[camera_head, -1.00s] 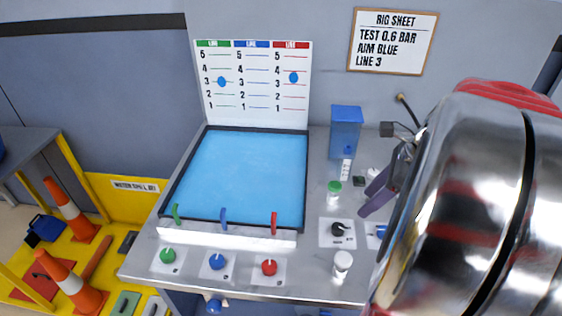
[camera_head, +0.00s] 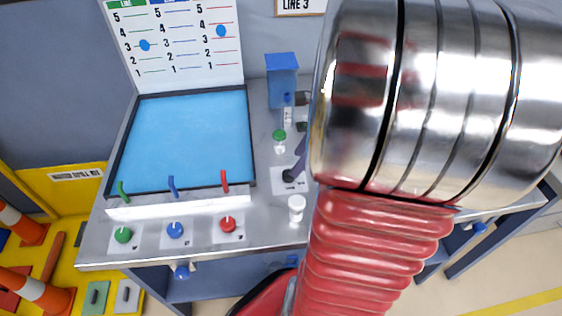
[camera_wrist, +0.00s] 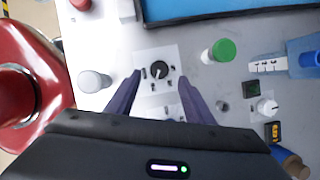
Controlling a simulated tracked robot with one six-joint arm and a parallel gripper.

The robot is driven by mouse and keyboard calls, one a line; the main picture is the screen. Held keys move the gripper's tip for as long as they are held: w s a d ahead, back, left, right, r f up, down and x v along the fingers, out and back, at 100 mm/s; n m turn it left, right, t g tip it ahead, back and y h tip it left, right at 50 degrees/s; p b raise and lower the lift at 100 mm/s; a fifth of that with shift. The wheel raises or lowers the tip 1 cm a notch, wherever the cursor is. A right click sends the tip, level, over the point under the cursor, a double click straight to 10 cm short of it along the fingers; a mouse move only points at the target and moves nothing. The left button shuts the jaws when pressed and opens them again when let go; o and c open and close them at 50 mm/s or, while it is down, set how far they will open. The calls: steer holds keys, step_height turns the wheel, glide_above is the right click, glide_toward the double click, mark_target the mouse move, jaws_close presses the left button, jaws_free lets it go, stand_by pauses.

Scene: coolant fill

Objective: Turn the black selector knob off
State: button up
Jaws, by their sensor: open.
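The black selector knob (camera_head: 288,175) sits on a white label plate on the grey bench top, to the right of the blue tank. In the wrist view the black knob (camera_wrist: 159,70) shows a pale pointer line, with small print around it too small to read. My gripper (camera_wrist: 160,82) is open, its two purple fingers apart on either side of the knob's plate. The knob lies just beyond the fingertips, between their lines; I cannot tell the height gap. In the head view one purple finger (camera_head: 300,157) shows beside the knob, and my arm hides the rest.
A green-capped bottle (camera_wrist: 219,50) and a white-capped bottle (camera_wrist: 93,81) stand on either side of the knob. A white knob (camera_wrist: 267,107) is at right. Green (camera_head: 123,235), blue (camera_head: 175,230) and red (camera_head: 227,224) knobs line the front edge. A blue container (camera_head: 282,80) stands behind.

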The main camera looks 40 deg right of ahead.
steer(key=x, duration=0.6)
steer(key=shift+c, duration=0.5)
steer(key=c, duration=0.9)
steer(key=shift+a, duration=0.15)
steer(key=shift+c, duration=0.2)
